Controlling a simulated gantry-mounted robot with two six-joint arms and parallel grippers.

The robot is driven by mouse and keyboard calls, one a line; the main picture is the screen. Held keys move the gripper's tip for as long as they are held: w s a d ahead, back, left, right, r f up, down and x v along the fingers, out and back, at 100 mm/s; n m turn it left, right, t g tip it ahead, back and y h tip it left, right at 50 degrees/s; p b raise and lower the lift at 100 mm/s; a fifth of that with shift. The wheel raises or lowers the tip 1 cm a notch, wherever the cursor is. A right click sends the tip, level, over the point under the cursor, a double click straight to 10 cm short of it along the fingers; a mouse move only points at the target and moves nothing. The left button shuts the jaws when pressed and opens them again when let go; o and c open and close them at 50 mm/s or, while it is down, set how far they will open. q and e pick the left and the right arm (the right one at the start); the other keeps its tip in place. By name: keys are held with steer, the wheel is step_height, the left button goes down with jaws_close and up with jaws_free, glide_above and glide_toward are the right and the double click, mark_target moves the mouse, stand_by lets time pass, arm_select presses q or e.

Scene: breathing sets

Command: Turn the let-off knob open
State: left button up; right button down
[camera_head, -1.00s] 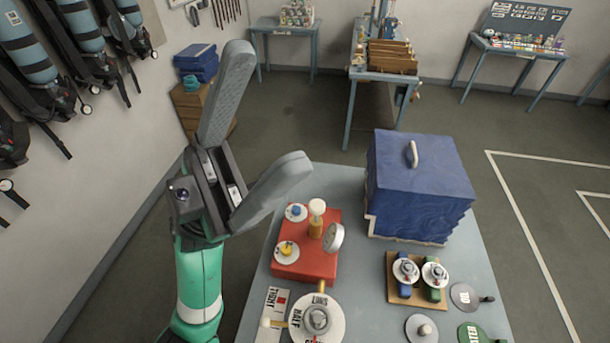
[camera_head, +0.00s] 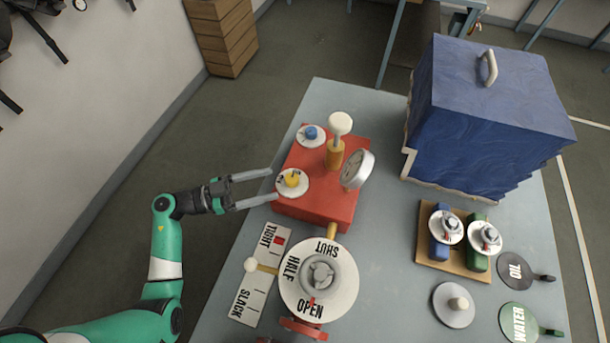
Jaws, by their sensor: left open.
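A red box (camera_head: 315,209) stands on the table. On its top are a yellow knob (camera_head: 292,180) on a white disc at the near left and a blue knob (camera_head: 311,133) on a white disc behind it. No readable label tells which is the let-off knob. My left gripper (camera_head: 273,187) is open, its two fingers pointing right at the yellow knob's disc. The fingertips are at the disc's left edge; I cannot tell whether they touch it. A white dial (camera_head: 342,289) marked SHUT, HALF and OPEN, with a grey centre hub, lies in front. My right gripper is out of view.
A white-topped plunger (camera_head: 340,124) and a round gauge (camera_head: 358,168) rise from the box. A TIGHT/SLACK plate (camera_head: 249,302) with a lever lies front left. A blue draped box (camera_head: 490,115), a wooden board with knobs (camera_head: 426,251) and OIL and WATER paddles stand right.

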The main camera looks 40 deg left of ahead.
mark_target(305, 180)
arm_select(q)
steer(key=b+x, duration=0.2)
steer(key=x, duration=0.8)
steer(key=shift+w+d, duration=0.15)
steer(key=shift+w, duration=0.05)
jaws_close()
